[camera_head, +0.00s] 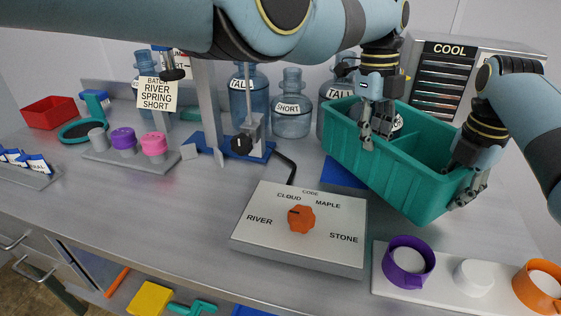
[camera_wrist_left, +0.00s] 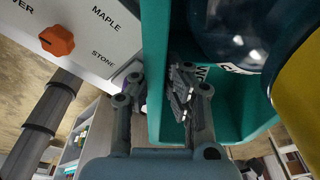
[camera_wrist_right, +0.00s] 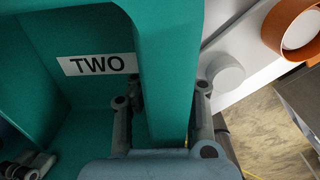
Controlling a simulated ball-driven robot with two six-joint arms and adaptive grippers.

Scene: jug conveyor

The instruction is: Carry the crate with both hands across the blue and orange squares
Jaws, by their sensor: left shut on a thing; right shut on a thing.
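The teal crate (camera_head: 385,175) hangs tilted over the right part of the bench, with a divider inside. My left gripper (camera_head: 375,128) is shut on its left wall, which also shows in the left wrist view (camera_wrist_left: 158,60). My right gripper (camera_head: 467,180) is shut on its right wall, seen in the right wrist view (camera_wrist_right: 168,60). A dark blue jug (camera_wrist_left: 225,35) with a white label is in the crate. A label reading TWO (camera_wrist_right: 97,65) is on an inner wall. A blue square (camera_head: 342,174) shows partly below the crate; I see no orange square.
A dial box with an orange knob (camera_head: 301,219) stands in front of the crate. A white panel with a purple ring (camera_head: 408,262) and an orange ring (camera_head: 541,287) lies at the front right. Labelled jugs (camera_head: 291,108) and a COOL cabinet (camera_head: 470,75) stand behind.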

